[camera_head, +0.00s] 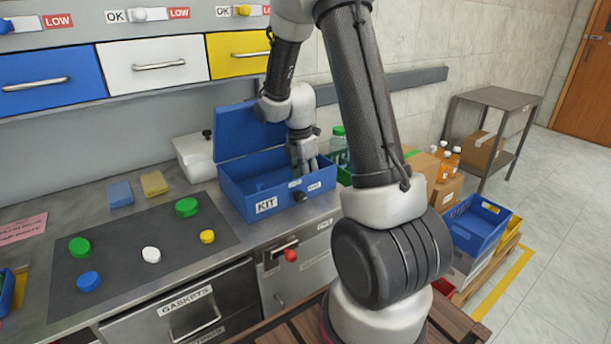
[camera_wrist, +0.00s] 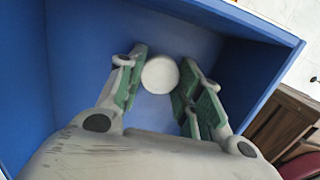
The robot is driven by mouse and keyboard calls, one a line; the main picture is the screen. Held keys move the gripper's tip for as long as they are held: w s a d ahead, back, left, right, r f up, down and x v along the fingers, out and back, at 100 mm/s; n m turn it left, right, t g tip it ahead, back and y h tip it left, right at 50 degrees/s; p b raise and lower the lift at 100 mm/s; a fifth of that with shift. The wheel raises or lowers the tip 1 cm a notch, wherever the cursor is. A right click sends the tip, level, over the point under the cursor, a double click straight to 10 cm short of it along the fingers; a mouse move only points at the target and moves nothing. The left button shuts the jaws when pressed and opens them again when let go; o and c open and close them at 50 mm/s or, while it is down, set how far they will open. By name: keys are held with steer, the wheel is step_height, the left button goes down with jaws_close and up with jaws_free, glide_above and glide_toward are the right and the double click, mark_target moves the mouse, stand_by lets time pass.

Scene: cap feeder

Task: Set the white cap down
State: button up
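A white cap (camera_wrist: 160,75) shows in the wrist view between the two fingers of my gripper (camera_wrist: 161,72), with its edges against the green pads. My gripper (camera_head: 305,168) points down into the open blue box labelled KIT (camera_head: 267,206), towards its right side. The wrist view shows the box's blue walls (camera_wrist: 80,40) around the fingers. In the head view the held cap is hidden by the gripper and box. Whether the cap touches the box floor cannot be told. Another white cap (camera_head: 151,254) lies on the dark mat (camera_head: 115,262).
Two green caps, a blue cap (camera_head: 89,281) and a yellow cap (camera_head: 207,237) lie on the mat. The raised box lid (camera_head: 248,130) stands behind the gripper. A white container (camera_head: 196,160) is at the left, and a green-lidded jar (camera_head: 339,143) is at the right.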

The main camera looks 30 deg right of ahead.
steer(key=o, duration=0.4)
steer(key=shift+c, duration=0.2)
steer(key=shift+r, duration=0.4)
steer(key=r, duration=0.5)
steer(key=a+r, duration=0.1)
steer(key=r, duration=0.1)
steer(key=shift+s+r, duration=0.15)
steer(key=shift+r, duration=0.1)
steer(key=s+a+r+m+t, duration=0.1)
steer(key=s+a+r+m, duration=0.1)
steer(key=s+r+m, duration=0.2)
steer(key=s+a+r+m+t+y, duration=0.1)
steer(key=s+a+r+m, duration=0.1)
steer(key=s+r+m, duration=0.3)
steer(key=s+a+r+m+t, duration=0.2)
steer(key=s+r+m, duration=0.3)
steer(key=s+m, duration=0.4)
steer(key=s+a, duration=0.1)
steer(key=s, duration=0.4)
steer(key=shift+s, duration=0.3)
